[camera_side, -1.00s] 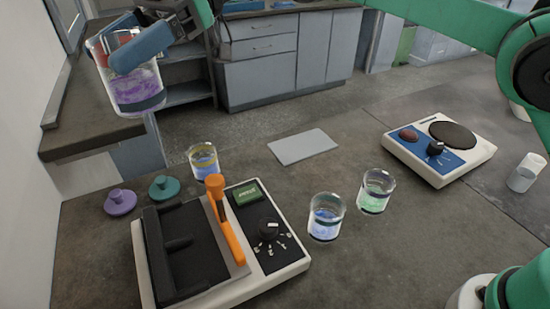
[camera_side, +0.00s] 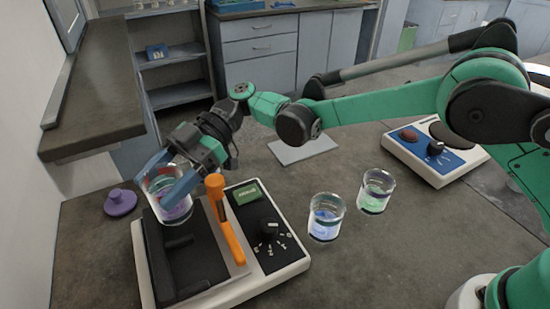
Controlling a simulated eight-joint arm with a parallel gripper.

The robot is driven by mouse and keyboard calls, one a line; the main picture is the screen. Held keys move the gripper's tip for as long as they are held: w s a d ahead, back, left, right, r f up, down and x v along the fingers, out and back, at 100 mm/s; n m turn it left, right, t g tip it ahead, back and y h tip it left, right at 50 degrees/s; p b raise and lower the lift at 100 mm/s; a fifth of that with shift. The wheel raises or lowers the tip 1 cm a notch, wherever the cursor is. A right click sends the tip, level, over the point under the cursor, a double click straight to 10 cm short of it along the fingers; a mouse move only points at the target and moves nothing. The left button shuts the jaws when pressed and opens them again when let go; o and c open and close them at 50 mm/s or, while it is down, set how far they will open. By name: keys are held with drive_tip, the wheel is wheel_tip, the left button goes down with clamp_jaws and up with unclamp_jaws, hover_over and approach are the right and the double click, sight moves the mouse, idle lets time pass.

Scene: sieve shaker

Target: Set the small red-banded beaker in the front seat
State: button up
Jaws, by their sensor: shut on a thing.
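My gripper (camera_side: 168,180) has blue fingers shut around a clear glass beaker (camera_side: 177,208). Red and purple tints show in it, but its band is partly hidden by the fingers. The beaker is at the far-left end of the shaker (camera_side: 285,262), over or at the rear of its black bed (camera_side: 203,262); I cannot tell whether it touches the bed. It looks roughly upright, slightly tilted. A black bar crosses the bed in front of the beaker. The nearer part of the bed is empty.
A blue-liquid beaker (camera_side: 326,217) and a green-liquid beaker (camera_side: 376,191) stand right of the shaker. A purple knobbed disc (camera_side: 120,202) lies left. A hotplate (camera_side: 440,150) and grey pad (camera_side: 302,147) are farther back.

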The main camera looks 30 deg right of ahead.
drive_tip(key=shift+f, duration=1.45)
drive_tip(key=shift+f, duration=0.15)
drive_tip(key=o, duration=1.1)
drive_tip(key=shift+c, duration=0.2)
